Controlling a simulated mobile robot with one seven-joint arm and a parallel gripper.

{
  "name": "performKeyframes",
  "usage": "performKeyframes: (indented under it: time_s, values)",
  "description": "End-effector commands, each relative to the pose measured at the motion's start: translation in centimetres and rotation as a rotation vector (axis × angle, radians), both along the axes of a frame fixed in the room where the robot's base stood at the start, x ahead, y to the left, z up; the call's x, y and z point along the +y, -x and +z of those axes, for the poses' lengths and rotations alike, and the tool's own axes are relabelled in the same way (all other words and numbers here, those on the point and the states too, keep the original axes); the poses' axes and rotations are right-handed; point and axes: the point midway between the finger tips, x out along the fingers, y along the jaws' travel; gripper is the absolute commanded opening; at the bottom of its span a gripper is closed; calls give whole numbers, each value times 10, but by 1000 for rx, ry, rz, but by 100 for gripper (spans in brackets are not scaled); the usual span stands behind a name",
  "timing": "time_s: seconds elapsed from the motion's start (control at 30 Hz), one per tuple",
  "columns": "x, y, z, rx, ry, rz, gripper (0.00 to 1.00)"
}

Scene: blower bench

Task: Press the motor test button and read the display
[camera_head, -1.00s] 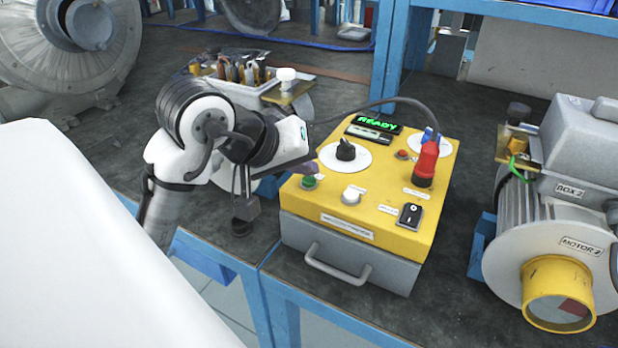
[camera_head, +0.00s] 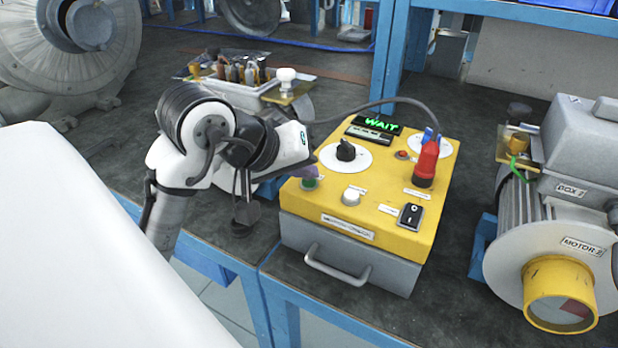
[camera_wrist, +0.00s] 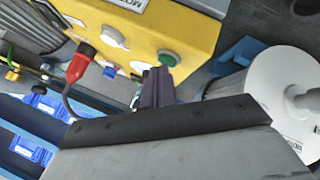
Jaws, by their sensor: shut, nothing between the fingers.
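The yellow test box (camera_head: 385,226) stands on the bench, and its display (camera_head: 381,125) reads "WAIT" in green. A green button (camera_head: 309,183) sits at the left of its top; it also shows in the wrist view (camera_wrist: 168,58). A white button (camera_head: 351,196), a black rotary knob (camera_head: 345,150), a black rocker switch (camera_head: 410,215) and a red plug (camera_head: 427,163) are on the same top. My gripper (camera_wrist: 156,72) is shut and empty, its purple fingertips close by the green button. Whether they touch it, I cannot tell.
Motor 2 (camera_head: 515,252), with its yellow-rimmed end, stands right of the box. A tray of tools (camera_head: 235,92) lies behind my arm. A grey cable loops behind the box. A blue-framed bench edge runs along the front.

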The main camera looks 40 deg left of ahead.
Motion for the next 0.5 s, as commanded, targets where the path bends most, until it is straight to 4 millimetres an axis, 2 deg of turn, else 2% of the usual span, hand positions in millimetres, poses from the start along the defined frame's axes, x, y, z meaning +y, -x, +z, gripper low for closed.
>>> performKeyframes:
  time_s: [0.17, 0.5]
  values:
    - [0, 0, 0, 1, 1, -1, 0]
    - [0, 0, 16, 2, 2, 0, 0]
